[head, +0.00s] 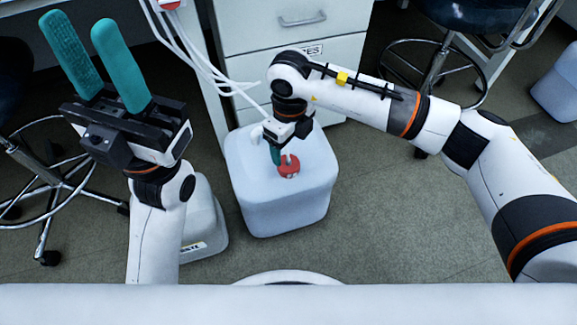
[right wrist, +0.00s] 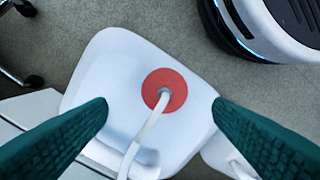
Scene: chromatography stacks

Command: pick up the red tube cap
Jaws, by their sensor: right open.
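The red tube cap (head: 289,168) is a round red disc on top of the pale blue-white container (head: 300,205). In the right wrist view the cap (right wrist: 178,86) has a white tube (right wrist: 145,135) running out of its centre. My right gripper (head: 281,157) points down at the cap in the head view, its green finger partly in front of it. In the right wrist view its two green fingers (right wrist: 161,110) are spread wide, one on each side of the cap, with nothing between them touching it. My left gripper (head: 88,45) is raised at the left, its two green fingers apart and empty.
White drawers (head: 290,40) stand behind the container, with white tubes (head: 195,55) hanging beside them. A wheeled chair (head: 50,190) is at the left and another (head: 440,60) at the back right. A second container (head: 205,225) stands left of the first.

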